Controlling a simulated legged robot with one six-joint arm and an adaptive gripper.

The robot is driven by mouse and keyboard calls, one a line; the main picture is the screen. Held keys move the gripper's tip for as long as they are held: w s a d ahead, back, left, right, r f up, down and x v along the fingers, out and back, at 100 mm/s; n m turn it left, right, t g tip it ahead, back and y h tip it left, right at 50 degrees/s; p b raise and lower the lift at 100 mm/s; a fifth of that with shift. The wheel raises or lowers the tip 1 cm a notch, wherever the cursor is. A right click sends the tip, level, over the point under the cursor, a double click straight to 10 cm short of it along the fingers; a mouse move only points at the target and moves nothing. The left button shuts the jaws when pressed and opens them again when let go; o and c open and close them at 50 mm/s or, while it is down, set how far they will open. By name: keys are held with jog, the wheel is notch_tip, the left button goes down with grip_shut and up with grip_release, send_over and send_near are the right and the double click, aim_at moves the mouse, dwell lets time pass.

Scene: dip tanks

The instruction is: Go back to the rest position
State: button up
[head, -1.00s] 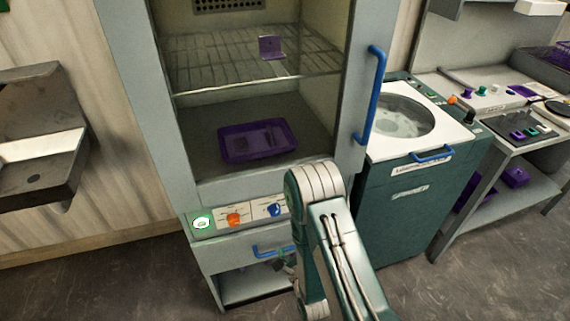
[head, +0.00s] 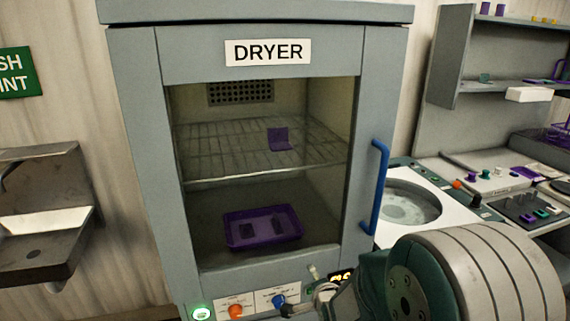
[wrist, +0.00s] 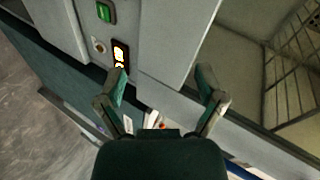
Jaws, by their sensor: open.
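My gripper (wrist: 163,85) is open and empty in the wrist view, with its two fingers spread apart in front of the dryer's grey front. In the head view, part of my gripper (head: 318,287) shows low, in front of the dryer's control strip, and my large arm joint fills the lower right. The dryer (head: 260,20) stands straight ahead with its blue handle (head: 379,195) on the right. Inside are a purple tray (head: 263,248) on the floor and a small purple piece (head: 279,139) on the wire shelf.
An orange knob (head: 236,310) and a blue knob (head: 279,299) sit below the dryer window. A white-topped round basin (head: 408,207) and a workbench (head: 480,185) stand to the right. A metal sink (head: 40,220) is on the left wall.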

jog(key=s+d+r+n+g, duration=0.2)
jog(key=s+r+n, duration=0.2)
jog(key=s, duration=0.5)
jog(key=s+d+r+n+g+h, duration=0.1)
jog(key=s+d+r+n+g, duration=0.1)
jog(key=s+r, duration=0.4)
jog(key=s+d+r+n+g+h, duration=0.1)
jog(key=s+r+n, duration=0.4)
jog(key=s, duration=0.7)
jog(key=d+n+g, duration=0.1)
jog(key=d+n, duration=0.1)
jog(key=shift+d+r+g, duration=0.3)
jog(key=shift+r, duration=0.1)
